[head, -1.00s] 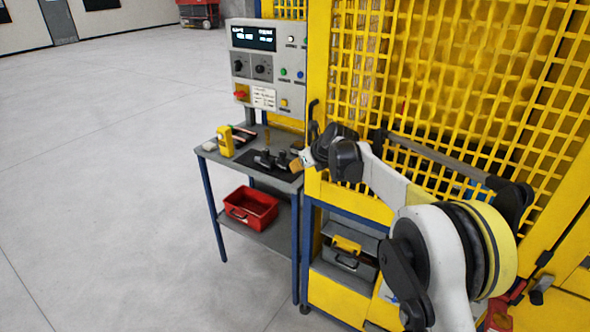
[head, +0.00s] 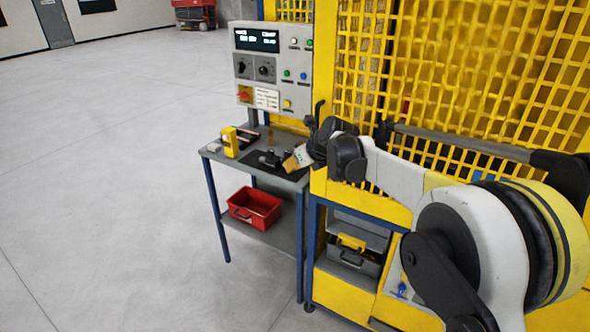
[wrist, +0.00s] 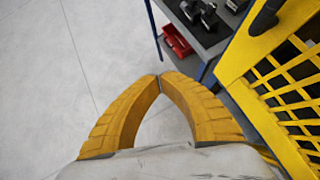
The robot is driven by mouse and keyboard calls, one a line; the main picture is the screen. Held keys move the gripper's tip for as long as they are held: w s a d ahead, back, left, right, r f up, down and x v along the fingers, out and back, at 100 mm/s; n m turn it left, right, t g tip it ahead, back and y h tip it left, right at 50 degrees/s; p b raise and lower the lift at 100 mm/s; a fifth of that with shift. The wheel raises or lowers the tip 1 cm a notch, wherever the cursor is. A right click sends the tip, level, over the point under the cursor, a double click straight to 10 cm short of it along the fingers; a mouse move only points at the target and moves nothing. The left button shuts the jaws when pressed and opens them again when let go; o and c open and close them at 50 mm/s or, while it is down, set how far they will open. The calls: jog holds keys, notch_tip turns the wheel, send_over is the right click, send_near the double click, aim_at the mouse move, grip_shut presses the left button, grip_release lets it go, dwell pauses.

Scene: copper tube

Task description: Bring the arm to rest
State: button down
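My gripper (head: 299,158) is raised beside the yellow mesh fence (head: 455,90), near the right end of the grey workbench (head: 226,160) in the head view. In the wrist view its two ridged yellow fingers (wrist: 160,77) meet at the tips, with only floor showing between them. It is shut and empty. My arm reaches across the front of the fence, its large joint close to the camera at the lower right.
A yellow device (head: 230,142) and black fixtures (head: 270,159) are on the bench. A control panel (head: 271,68) stands behind it. A red bin (head: 254,207) is on the lower shelf, and a grey toolbox (head: 353,259) sits under the fence. The floor at left is open.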

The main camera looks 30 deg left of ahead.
jog(key=s+d+r+n+t+h+b, duration=0.1)
jog(key=s+d+r+n+b, duration=0.2)
jog(key=d, duration=0.8)
jog(key=s+d+r+n+t+h+b, duration=0.1)
jog(key=s+d+n, duration=0.3)
jog(key=d, duration=0.7)
jog(key=s+d+r+n+t+h+b, duration=0.1)
jog(key=s+d+r+n+h, duration=0.2)
jog(key=d, duration=0.8)
jog(key=s+d+f+n+h+b, duration=0.1)
jog(key=s+d+f+n, duration=0.3)
jog(key=s+d, duration=0.3)
jog(key=s+d+f+n+h+b, duration=0.1)
jog(key=s+d+f+n+b, duration=0.1)
jog(key=s+d+f+n, duration=0.2)
jog(key=s+d+f+n+h+b, duration=0.1)
jog(key=s+d+f+n, duration=0.4)
jog(key=s+d, duration=0.5)
jog(key=shift+s+d+f+b, duration=0.4)
jog(key=shift+d+f+b, duration=0.45)
jog(key=shift+d, duration=0.4)
